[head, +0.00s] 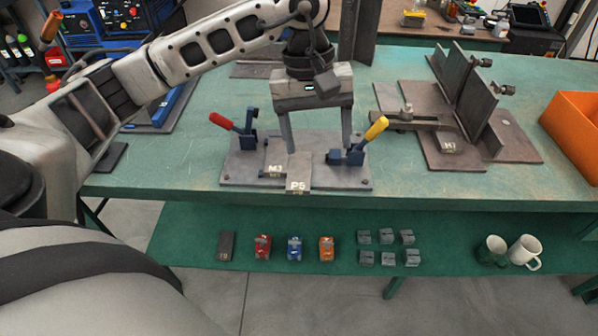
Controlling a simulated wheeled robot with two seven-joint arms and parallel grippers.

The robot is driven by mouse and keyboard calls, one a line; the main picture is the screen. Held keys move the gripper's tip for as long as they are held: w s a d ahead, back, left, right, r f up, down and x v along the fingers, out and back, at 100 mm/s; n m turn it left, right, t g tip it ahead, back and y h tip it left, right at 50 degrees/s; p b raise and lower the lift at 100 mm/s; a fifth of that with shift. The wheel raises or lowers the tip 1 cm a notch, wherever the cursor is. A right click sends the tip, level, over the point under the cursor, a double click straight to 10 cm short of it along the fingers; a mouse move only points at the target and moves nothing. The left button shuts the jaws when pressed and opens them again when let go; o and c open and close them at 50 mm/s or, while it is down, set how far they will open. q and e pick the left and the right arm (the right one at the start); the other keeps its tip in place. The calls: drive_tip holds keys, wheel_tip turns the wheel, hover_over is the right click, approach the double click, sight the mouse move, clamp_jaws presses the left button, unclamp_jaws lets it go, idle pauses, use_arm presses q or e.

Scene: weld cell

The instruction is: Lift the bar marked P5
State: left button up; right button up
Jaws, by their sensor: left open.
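The grey bar marked P5 (298,178) lies on a grey fixture plate (236,176) at the front edge of the green table, its labelled end facing me. My left gripper (319,148) points down over the plate with its fingers wide apart and nothing between them. Its left finger appears close to the bar's far end; I cannot tell whether they touch. The right finger is near the clamp with the yellow handle (376,128). My right gripper is not in view.
A piece marked M3 (274,169) lies just left of the bar. A red-handled clamp (222,121) stands at the plate's left. An angle fixture (465,90) and orange bin (575,130) are at right. A lower shelf holds small blocks (295,247) and mugs (525,252).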

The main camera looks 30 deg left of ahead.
use_arm(q)
drive_tip(key=r+y, duration=0.2)
hover_over(299, 180)
drive_tip(key=shift+t, duration=0.3)
drive_tip(key=f, duration=0.9)
drive_tip(key=shift+s+f, duration=0.3)
drive_tip(key=shift+s, duration=0.05)
drive_tip(key=shift+w+f+p, duration=0.15)
drive_tip(key=shift+f+p, duration=0.25)
drive_tip(key=shift+f, duration=1.2)
drive_tip(key=shift+w+f+p, duration=0.15)
drive_tip(key=shift+f+p, duration=0.2)
drive_tip(key=shift+f, duration=1.2)
drive_tip(key=shift+w, duration=0.1)
drive_tip(key=c, duration=1.1)
